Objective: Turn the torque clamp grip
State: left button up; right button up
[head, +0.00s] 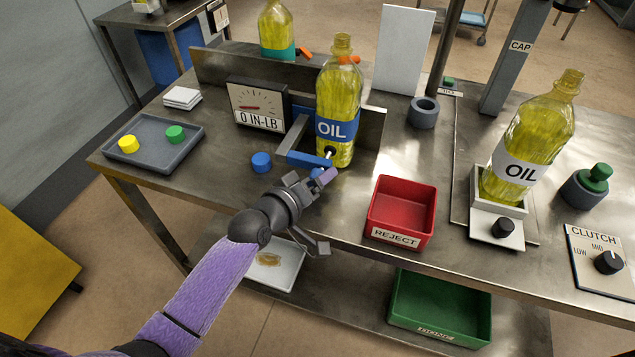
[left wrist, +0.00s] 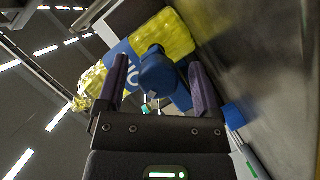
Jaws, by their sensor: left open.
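A clear bottle of yellow oil (head: 340,95) with a blue label stands upright at the clamp, beside a dial gauge (head: 258,106) marked "0 IN-LB". The blue torque clamp arm (head: 305,159) lies low against the bottle's front. A blue grip (head: 316,172) shows at its front, partly hidden by my gripper. In the left wrist view the blue grip (left wrist: 157,73) lies between the two finger pads, with the bottle (left wrist: 168,35) behind it. My left gripper (head: 312,184) is open in front of the clamp; whether a finger touches the grip I cannot tell. My right gripper is not in view.
A grey tray (head: 155,143) holds yellow and green caps. A red REJECT bin (head: 402,211) stands close at the right. Another oil bottle (head: 525,140) stands on a stand further right, near a CLUTCH panel (head: 600,262).

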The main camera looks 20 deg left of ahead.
pick_arm(q)
jog(key=shift+w, duration=0.2)
grip_shut()
jog(key=p, duration=0.1)
jog(key=m+p, duration=0.1)
jog(key=p, duration=0.1)
jog(key=shift+d+r+y, duration=0.1)
jog(key=shift+r+y, duration=0.2)
jog(key=shift+y, duration=0.1)
jog(key=shift+f+m+p, duration=0.2)
jog(key=shift+m+p, duration=0.1)
jog(key=shift+p, duration=0.1)
jog(key=shift+f, duration=0.2)
grip_release()
